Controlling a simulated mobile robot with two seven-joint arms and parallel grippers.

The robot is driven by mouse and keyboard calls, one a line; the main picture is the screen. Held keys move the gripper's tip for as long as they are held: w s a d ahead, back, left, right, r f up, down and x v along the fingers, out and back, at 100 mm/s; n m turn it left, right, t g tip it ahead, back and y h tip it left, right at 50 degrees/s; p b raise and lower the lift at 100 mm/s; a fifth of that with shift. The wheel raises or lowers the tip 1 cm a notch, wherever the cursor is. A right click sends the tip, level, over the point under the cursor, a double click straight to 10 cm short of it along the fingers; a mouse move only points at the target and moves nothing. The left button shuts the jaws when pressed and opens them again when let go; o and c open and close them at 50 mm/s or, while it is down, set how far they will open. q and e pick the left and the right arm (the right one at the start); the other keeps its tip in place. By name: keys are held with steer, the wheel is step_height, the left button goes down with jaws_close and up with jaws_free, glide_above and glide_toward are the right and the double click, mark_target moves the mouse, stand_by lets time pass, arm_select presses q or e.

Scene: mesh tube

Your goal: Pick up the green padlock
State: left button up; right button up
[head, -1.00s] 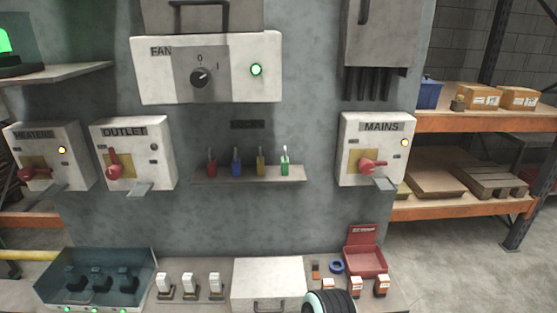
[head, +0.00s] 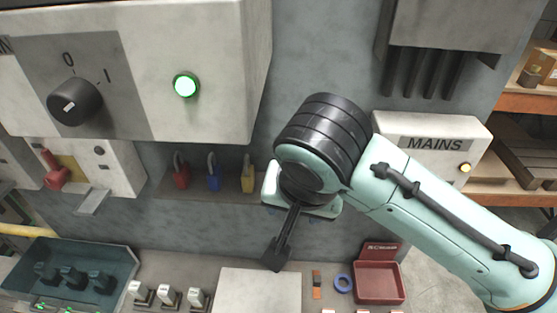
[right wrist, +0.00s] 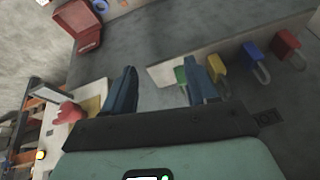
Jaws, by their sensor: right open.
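The green padlock (right wrist: 181,76) shows in the right wrist view, at the end of the small lock shelf (right wrist: 225,45). It lies between the two dark fingers of my right gripper (right wrist: 160,66), closer to the right-hand finger, which partly covers it. The gripper is open, and the padlock does not look gripped. In the head view my right wrist and hand cover the shelf's right end and hide the green padlock. My left gripper is out of view.
Red (head: 181,176), blue (head: 213,178) and yellow (head: 248,178) padlocks stand beside it on the shelf. The fan box (head: 225,45) overhangs above, and the MAINS box (head: 400,130) is to the right. A red tray (head: 378,292) lies on the bench below.

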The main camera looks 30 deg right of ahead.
steer(key=w+d+p, duration=0.1)
steer(key=w, duration=0.2)
steer(key=w+d+p, duration=0.1)
steer(key=w, duration=0.3)
steer(key=w+d+p, duration=0.1)
steer(key=w+d, duration=0.1)
steer(key=w, duration=0.1)
steer(key=shift+w+r, duration=0.2)
steer(key=shift+w+d+f, duration=0.1)
steer(key=shift+w+f, duration=0.05)
steer(key=shift+w, duration=0.05)
steer(key=x, duration=0.4)
steer(key=shift+s+f, duration=0.15)
steer(key=shift+s, duration=0.05)
steer(key=shift+w+d+f, duration=0.1)
steer(key=shift+w+f, duration=0.15)
steer(key=shift+f, duration=0.1)
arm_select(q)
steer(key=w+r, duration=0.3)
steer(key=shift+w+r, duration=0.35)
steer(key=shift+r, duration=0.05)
arm_select(e)
steer(key=shift+c, duration=0.3)
jaws_close()
